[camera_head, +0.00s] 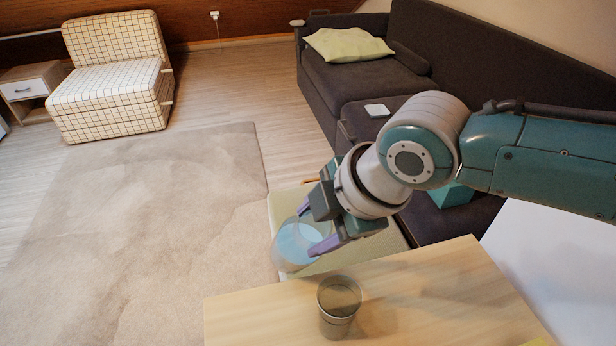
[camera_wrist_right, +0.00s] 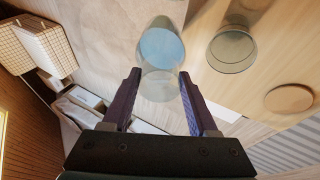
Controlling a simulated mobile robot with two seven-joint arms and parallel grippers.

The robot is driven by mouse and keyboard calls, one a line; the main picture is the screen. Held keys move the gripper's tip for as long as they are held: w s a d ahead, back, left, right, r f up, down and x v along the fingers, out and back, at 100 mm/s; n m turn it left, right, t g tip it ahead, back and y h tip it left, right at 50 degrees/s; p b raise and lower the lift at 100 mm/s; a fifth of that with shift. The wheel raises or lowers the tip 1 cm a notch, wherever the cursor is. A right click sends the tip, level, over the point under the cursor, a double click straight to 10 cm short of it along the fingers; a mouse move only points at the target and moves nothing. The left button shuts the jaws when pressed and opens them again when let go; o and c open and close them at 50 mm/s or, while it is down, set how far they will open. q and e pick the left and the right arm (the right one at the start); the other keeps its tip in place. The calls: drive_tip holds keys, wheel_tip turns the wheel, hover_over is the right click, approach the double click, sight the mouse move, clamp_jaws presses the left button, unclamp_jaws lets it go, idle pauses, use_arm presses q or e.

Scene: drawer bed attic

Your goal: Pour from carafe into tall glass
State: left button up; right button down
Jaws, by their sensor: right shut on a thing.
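The clear carafe (camera_head: 291,250) holds light blue liquid and is held in the air by the table's far left edge. My right gripper (camera_head: 309,230) is shut on it, with purple fingers on either side. In the right wrist view the carafe (camera_wrist_right: 161,48) shows between and beyond the fingertips (camera_wrist_right: 159,76). Its exact tilt is hard to tell. The tall glass (camera_head: 338,312) stands upright on the wooden table, to the right of and nearer than the carafe. It looks empty and also shows in the right wrist view (camera_wrist_right: 232,50). My left gripper is not in view.
The wooden table (camera_head: 430,290) is mostly bare around the glass. A round wooden disc (camera_wrist_right: 288,98) lies on it in the right wrist view. A pale green seat or box (camera_head: 375,240) is beyond the table. A dark sofa (camera_head: 345,80) stands behind.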

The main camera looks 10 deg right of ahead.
drive_tip(key=shift+s+d+t, duration=0.1)
drive_tip(key=shift+s+t, duration=0.2)
drive_tip(key=shift+s+d+f+t+y, duration=0.15)
drive_tip(key=shift+s+f+t+y, duration=0.15)
drive_tip(key=shift+s+f+t, duration=0.15)
drive_tip(key=shift+s+d+t+y+b, duration=0.15)
drive_tip(key=shift+s+t+y+b, duration=0.15)
drive_tip(key=shift+t+b, duration=0.3)
drive_tip(key=shift+s+d+t+y+b, duration=0.1)
drive_tip(key=shift+s+t+y+b, duration=0.2)
drive_tip(key=shift+t+b, duration=0.3)
drive_tip(key=shift+f, duration=0.15)
